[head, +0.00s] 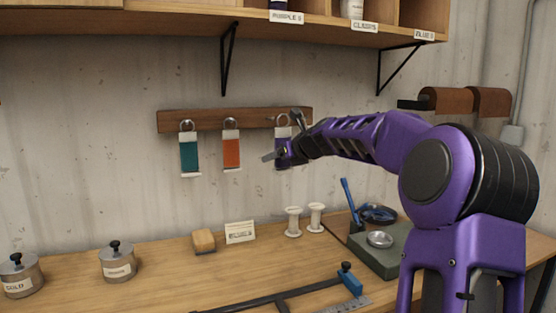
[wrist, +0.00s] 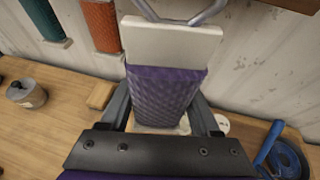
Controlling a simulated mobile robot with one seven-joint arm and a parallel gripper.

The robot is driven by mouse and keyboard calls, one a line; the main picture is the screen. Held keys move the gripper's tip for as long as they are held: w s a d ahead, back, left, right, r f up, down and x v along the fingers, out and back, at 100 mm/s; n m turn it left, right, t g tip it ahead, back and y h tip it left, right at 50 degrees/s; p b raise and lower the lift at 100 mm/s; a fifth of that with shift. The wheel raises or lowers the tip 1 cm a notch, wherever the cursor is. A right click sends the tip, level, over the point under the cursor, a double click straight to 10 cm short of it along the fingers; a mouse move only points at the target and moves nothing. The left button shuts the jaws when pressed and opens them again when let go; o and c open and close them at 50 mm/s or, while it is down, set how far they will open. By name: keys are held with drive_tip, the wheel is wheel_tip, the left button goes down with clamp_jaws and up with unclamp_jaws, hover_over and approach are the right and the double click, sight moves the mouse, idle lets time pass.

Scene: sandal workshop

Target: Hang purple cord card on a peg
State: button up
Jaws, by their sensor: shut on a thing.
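The purple cord card (head: 283,133) hangs upright in my gripper (head: 282,154), at the right end of the wooden peg rail (head: 204,119). In the wrist view the purple cord card (wrist: 165,92) has a white top and a metal ring above it, cut off by the picture edge. My gripper's fingers (wrist: 162,112) stand on both sides of its lower part, shut on it. The ring is close to the right end peg in the head view; I cannot tell whether it is around the peg. A teal card (head: 189,153) and an orange card (head: 231,150) hang on the other pegs.
A shelf with labelled compartments (head: 190,22) is above the rail. The bench (head: 215,278) below holds lidded tins (head: 118,262), a wooden block (head: 203,241), white spools (head: 293,221) and a blue-handled tool (head: 350,278). Leather rolls (head: 445,99) hang at the right.

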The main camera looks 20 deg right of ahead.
drive_tip(key=w+f+p, duration=0.1)
drive_tip(key=w+p, duration=0.7)
drive_tip(key=w, duration=0.2)
drive_tip(key=shift+w+f, duration=0.15)
drive_tip(key=shift+w, duration=0.25)
idle(0.6)
drive_tip(key=shift+f, duration=0.1)
idle(0.5)
drive_tip(key=o, duration=1.5)
drive_tip(key=shift+c, duration=0.2)
